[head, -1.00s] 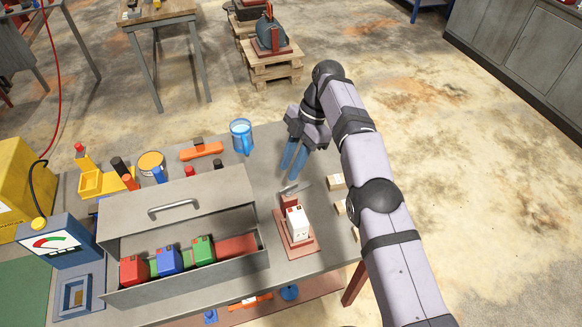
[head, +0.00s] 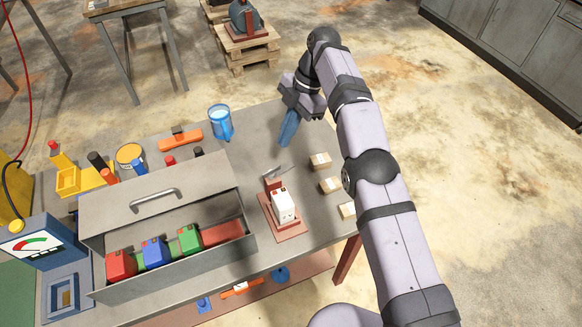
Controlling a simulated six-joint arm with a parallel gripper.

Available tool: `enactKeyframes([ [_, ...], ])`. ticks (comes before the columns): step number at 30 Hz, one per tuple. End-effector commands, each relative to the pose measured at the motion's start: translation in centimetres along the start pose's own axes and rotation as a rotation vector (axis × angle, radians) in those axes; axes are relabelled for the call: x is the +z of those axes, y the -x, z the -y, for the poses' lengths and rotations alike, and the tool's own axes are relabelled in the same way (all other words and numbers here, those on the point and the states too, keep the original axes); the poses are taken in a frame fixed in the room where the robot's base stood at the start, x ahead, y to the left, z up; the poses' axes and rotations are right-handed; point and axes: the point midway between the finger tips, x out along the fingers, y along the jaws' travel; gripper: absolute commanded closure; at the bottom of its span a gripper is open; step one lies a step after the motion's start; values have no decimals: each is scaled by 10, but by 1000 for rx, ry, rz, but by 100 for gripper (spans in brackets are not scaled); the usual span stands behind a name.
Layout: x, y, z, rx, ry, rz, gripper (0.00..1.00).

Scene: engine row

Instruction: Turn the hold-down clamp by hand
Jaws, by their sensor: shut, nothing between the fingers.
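The hold-down clamp is a small grey metal bar (head: 274,171) on a reddish post, at the back end of a red-brown base plate (head: 291,234). The bar points up and to the right. A white block with small red marks (head: 283,204) stands on the same plate, in front of the post. My gripper (head: 286,143) is above the table's far side, beyond the clamp and a little to its right. Its blue fingers are together, point downward and hold nothing. They are apart from the clamp.
An open grey metal box (head: 240,257) with red, blue and green blocks stands left of the clamp. Several pale wooden blocks (head: 330,184) lie to the right.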

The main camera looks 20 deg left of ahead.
Motion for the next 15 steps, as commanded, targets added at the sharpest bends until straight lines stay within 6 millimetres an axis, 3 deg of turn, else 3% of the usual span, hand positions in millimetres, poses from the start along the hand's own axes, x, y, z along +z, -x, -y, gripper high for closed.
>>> enactKeyframes([
  [3, 30, 46, 2, 136, -24, 56, 100],
  [7, 52, 89, 27, 211, -77, 88, 100],
  [11, 60, 109, 64, 240, -139, 71, 100],
  [15, 60, 110, 96, 269, -201, 27, 100],
])
